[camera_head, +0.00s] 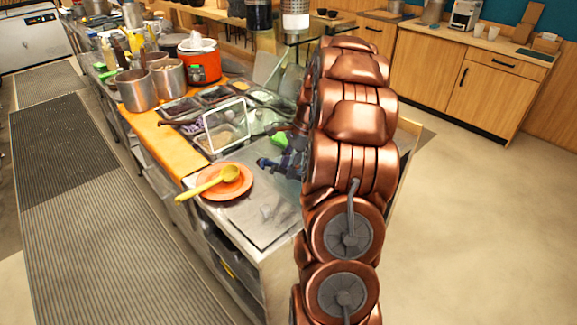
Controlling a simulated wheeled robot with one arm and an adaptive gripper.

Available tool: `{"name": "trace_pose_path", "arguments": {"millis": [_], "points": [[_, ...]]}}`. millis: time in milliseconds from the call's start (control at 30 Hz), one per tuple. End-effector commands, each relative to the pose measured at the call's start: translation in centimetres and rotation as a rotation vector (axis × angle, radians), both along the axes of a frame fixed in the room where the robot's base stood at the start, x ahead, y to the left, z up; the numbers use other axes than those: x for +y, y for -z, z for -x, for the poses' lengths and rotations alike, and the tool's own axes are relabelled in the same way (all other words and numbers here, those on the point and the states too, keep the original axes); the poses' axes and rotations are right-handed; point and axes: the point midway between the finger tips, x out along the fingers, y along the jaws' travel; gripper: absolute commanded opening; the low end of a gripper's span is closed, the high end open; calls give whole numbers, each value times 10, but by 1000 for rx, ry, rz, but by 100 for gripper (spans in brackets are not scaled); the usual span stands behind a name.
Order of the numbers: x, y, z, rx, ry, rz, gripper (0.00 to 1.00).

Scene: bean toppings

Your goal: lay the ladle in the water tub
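A yellow ladle (213,182) lies across an orange plate (238,190) on the steel counter. Its bowl rests on the plate and its handle sticks out past the plate's left rim. My gripper (262,163) is low over the counter, to the right of the plate and apart from the ladle. It is small in view, and I cannot tell whether its fingers are open or shut. I cannot tell which container is the water tub. A row of tubs set in the counter (212,97) lies behind the plate, and my copper arm hides part of the counter on the right.
A clear upright panel with a white frame (206,137) stands behind the plate. Steel pots (134,92) and an orange cooler (203,66) stand farther back left. A green item (279,139) is close behind my gripper. The counter in front of the plate is mostly bare.

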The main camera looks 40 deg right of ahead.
Motion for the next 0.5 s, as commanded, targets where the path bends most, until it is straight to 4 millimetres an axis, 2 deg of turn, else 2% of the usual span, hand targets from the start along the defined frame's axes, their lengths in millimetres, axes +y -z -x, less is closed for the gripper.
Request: {"name": "trace_pose_path", "arguments": {"millis": [67,367,500], "points": [[0,0,0,0,0,0,52],[0,0,0,0,0,0,53],[-3,-8,0,-2,1,2,53]]}}
